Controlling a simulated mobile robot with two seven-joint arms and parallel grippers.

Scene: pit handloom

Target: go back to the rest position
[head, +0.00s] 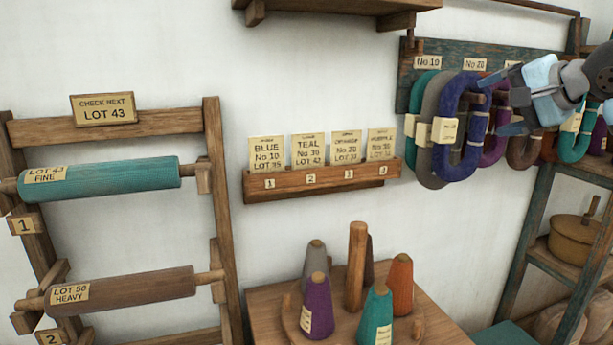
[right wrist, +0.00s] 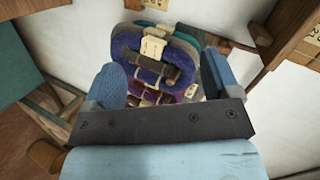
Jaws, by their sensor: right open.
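My right gripper (head: 503,104) is at the upper right of the head view, in front of the hanging yarn hanks. Its jaws are open and hold nothing. In the right wrist view the two blue finger pads (right wrist: 165,80) stand wide apart, with a dark blue hank (right wrist: 130,47) seen beyond and between them. The same blue hank (head: 447,150) hangs from the peg rack (head: 403,95) in the head view, left of the gripper, with a tag on it. I cannot tell how far the fingers are from the hanks. My left gripper is not in view.
More hanks, teal (head: 576,146) and purple (head: 497,145) among them, hang beside and behind my arm. A shelf (head: 527,225) stands below right. A card rack (head: 330,178) is on the wall, a cone table (head: 432,318) below it, and a roller stand (head: 222,200) at left.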

